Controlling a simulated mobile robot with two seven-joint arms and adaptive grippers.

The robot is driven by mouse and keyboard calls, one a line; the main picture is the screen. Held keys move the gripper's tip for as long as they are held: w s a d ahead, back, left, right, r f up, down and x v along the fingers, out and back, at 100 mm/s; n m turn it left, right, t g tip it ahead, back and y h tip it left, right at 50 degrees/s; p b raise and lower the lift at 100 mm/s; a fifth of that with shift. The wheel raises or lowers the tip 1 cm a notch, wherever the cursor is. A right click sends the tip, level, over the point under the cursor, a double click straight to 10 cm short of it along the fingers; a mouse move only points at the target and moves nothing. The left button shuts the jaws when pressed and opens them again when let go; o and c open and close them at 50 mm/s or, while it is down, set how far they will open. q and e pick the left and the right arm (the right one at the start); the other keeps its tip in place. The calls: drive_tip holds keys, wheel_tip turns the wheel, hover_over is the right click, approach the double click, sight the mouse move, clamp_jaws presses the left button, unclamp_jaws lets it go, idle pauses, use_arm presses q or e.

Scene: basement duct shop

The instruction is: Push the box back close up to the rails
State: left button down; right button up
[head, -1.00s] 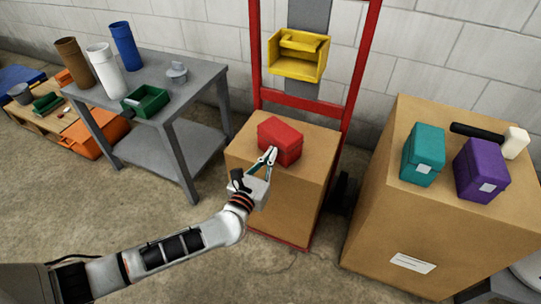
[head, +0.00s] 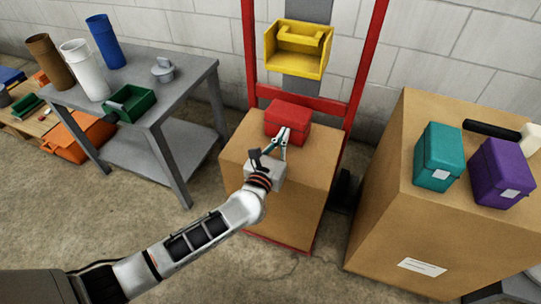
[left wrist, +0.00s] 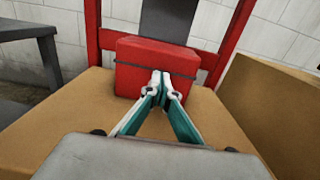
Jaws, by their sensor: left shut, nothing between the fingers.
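The red box (head: 288,122) sits upright on top of the cardboard carton (head: 235,160), near its back edge. Behind it stand the red rails (head: 367,70) with a crossbar (head: 335,105). In the head view the box overlaps the crossbar; I cannot tell if they touch. My left gripper (head: 284,134) is shut and empty, its tips at the front face of the box, apparently touching it. The left wrist view shows the tips (left wrist: 160,80) near the middle of the red box's front (left wrist: 140,75), with the rails (left wrist: 93,30) behind. My right gripper is not in view.
A yellow bin (head: 298,48) hangs between the rails above the box. At right, a larger carton (head: 400,220) carries a teal box (head: 440,157), a purple box (head: 503,172) and a mallet (head: 500,132). A grey table (head: 185,90) stands at left.

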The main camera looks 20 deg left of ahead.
use_arm(q)
drive_tip(key=shift+w+f, duration=0.1)
drive_tip(key=shift+w, duration=0.75)
drive_tip(key=shift+s, duration=0.35)
drive_tip(key=s, duration=1.1)
drive_tip(key=shift+s+a+r, duration=0.25)
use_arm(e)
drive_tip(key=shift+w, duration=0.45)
